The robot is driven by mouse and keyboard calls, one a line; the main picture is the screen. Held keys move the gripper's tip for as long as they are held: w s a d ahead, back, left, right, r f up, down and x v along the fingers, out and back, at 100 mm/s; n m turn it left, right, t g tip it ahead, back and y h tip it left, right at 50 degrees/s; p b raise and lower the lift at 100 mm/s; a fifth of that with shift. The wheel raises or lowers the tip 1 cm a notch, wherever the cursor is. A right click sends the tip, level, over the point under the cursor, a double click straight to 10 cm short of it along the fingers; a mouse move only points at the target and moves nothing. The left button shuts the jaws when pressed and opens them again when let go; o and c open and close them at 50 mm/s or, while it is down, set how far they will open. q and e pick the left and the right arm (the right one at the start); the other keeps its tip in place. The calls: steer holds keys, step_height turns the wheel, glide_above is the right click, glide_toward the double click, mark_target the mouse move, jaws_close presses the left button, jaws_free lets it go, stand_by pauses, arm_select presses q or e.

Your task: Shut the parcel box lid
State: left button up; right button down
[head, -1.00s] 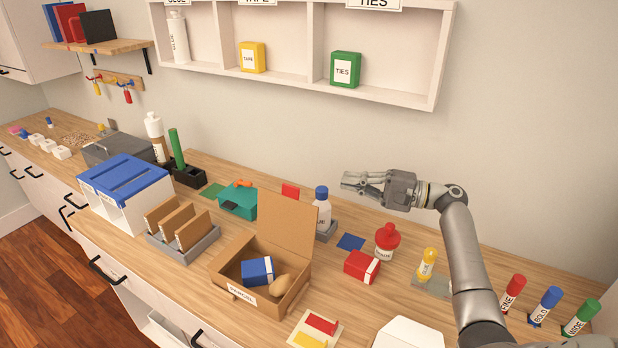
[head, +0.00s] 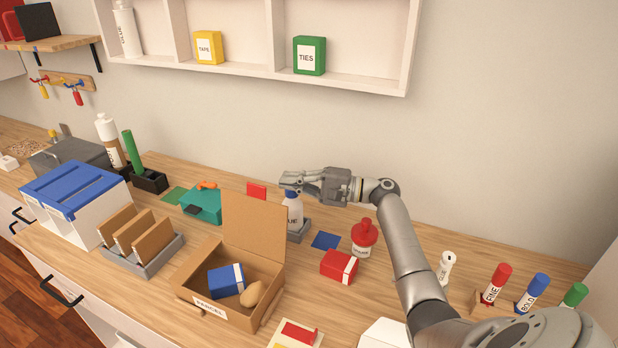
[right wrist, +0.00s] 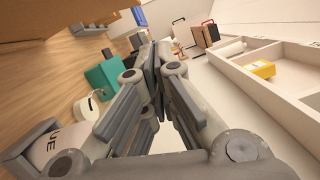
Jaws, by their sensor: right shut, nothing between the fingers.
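The parcel box (head: 222,309) is an open brown carton on the counter in the head view. Its lid (head: 253,229) stands upright at the back, tilted slightly backward. Inside lie a blue box with a white band (head: 226,280) and a tan rounded item (head: 253,294). My right gripper (head: 286,182) is shut and empty. It is above and behind the lid, to the right of its top edge, over the white glue bottle, and hides the bottle's top. In the right wrist view its fingers (right wrist: 155,60) are together; a brown panel at the top left may be the lid. My left gripper is not in view.
The glue bottle (head: 293,212) stands close behind the lid. A teal box (head: 203,204) and card rack (head: 145,262) are to the left. A red box (head: 339,266) and red-capped bottle (head: 364,238) are to the right. Wall shelves (head: 250,72) hang behind.

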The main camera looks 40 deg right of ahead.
steer(key=a+p, duration=0.2)
steer(key=a, duration=0.1)
steer(key=a+p, duration=0.1)
steer(key=a, duration=0.1)
steer(key=shift+a+r, duration=0.15)
steer(key=shift+r, duration=0.25)
